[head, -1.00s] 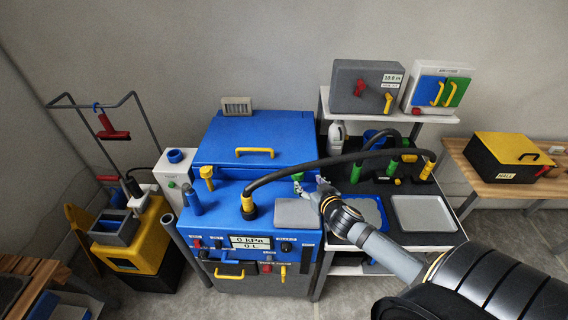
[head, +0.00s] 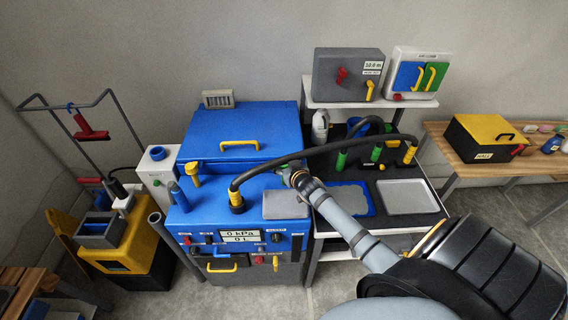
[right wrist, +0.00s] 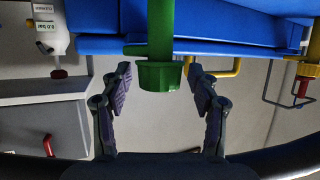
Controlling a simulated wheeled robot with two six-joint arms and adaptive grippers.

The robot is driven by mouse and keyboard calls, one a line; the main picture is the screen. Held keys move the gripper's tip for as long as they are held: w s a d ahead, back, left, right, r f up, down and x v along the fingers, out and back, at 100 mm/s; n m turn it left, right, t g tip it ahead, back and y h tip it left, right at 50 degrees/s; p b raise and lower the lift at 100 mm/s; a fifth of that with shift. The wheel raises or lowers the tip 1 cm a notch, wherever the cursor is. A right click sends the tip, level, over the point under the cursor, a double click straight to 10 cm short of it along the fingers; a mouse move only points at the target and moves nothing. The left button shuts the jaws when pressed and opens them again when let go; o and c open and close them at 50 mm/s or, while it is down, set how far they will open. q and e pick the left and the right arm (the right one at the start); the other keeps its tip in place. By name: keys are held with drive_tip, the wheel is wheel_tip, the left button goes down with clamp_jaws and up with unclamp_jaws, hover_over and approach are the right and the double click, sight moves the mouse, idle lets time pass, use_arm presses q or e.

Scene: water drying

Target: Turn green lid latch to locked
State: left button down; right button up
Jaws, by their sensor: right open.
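The green lid latch (right wrist: 160,45) shows in the right wrist view as an upright green bar with a wider round end. It stands between the two fingers of my right gripper (right wrist: 158,74), which is open, with a gap on each side. In the head view my right gripper (head: 286,173) is at the front right corner of the blue lid (head: 245,130) and hides most of the latch. A yellow latch (head: 193,173) is at the lid's front left corner. My left gripper is not in view.
A black hose (head: 300,155) arches from the blue machine's front over to the dark bench, close to my right gripper. A grey pad (head: 286,205) lies just below the gripper. A grey tray (head: 407,197) is to the right. The lid has a yellow handle (head: 239,145).

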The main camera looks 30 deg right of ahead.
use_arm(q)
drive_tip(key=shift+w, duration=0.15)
use_arm(e)
drive_tip(key=c, duration=1.2)
drive_tip(key=shift+n+y+p, duration=0.3)
drive_tip(key=shift+n+y, duration=0.1)
drive_tip(key=shift+y, duration=0.1)
drive_tip(key=shift+d+f, duration=0.1)
drive_tip(key=n+y+b, duration=0.4)
drive_tip(key=b, duration=0.8)
drive_tip(key=shift+f+b, duration=0.2)
drive_tip(key=shift+b, duration=0.2)
drive_tip(key=shift+r+y+b, duration=0.15)
drive_tip(key=shift+y+b, duration=0.15)
drive_tip(key=shift+y, duration=0.1)
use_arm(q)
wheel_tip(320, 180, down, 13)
use_arm(e)
drive_tip(key=shift+r, duration=0.2)
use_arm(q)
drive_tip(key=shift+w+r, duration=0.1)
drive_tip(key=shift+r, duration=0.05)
